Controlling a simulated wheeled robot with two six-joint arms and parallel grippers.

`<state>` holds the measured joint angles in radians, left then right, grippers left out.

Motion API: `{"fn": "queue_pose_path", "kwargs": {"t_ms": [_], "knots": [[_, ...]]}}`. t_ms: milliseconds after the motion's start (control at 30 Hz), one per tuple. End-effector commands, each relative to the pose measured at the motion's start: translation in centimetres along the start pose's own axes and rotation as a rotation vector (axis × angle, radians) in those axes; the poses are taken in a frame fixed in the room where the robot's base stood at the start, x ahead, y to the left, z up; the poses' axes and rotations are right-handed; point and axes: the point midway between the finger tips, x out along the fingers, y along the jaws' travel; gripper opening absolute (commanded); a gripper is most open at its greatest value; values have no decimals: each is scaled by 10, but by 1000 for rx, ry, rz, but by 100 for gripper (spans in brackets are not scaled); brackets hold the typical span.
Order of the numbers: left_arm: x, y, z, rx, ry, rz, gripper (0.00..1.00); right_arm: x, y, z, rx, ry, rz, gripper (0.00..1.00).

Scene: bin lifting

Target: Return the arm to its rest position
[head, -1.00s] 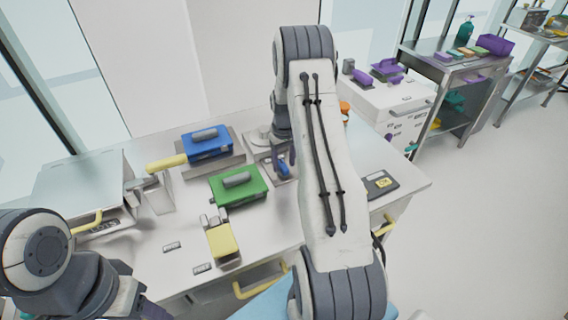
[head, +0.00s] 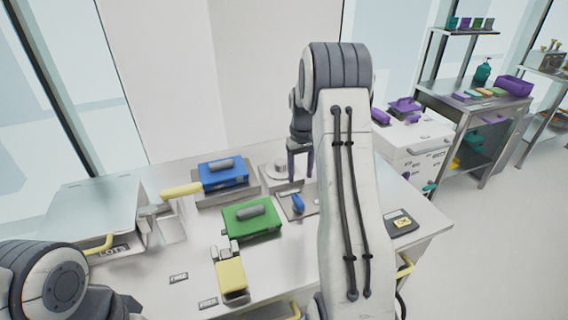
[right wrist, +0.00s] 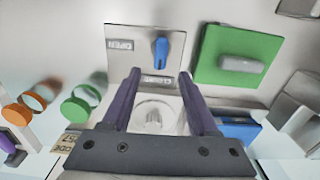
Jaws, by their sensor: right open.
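My right arm (head: 350,200) rises through the middle of the head view and bends down over the bench. Its gripper (head: 300,172) hangs above the bench with its purple fingers apart. In the right wrist view the open fingers (right wrist: 158,90) have nothing between them.
A blue-lidded box (head: 222,175), a green box (head: 251,219) and a yellow-topped device (head: 231,275) stand on the bench left of my right arm. A glass-topped unit is at far left. A small dark scale-like pad (head: 400,222) lies at right.

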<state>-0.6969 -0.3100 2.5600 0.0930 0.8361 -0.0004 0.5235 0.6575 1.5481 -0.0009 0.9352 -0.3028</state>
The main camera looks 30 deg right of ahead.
Motion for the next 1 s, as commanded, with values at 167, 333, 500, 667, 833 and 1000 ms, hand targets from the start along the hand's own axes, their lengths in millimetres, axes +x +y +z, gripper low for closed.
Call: {"fn": "queue_pose_path", "kwargs": {"t_ms": [167, 333, 500, 667, 833, 1000], "knots": [[0, 0, 0, 0, 0, 0, 50, 0, 0, 0, 0, 0, 0, 60], [0, 0, 0, 0, 0, 0, 50, -8, -24, 1, -35, 4, -2, 60], [0, 0, 0, 0, 0, 0, 50, -38, -119, 25, -173, 16, -12, 60], [0, 0, 0, 0, 0, 0, 50, -66, -221, 89, -351, 26, -29, 60], [0, 0, 0, 0, 0, 0, 50, -84, -296, 193, -556, 32, -54, 60], [0, 0, 0, 0, 0, 0, 50, -84, -318, 294, -738, 28, -78, 60]]}}
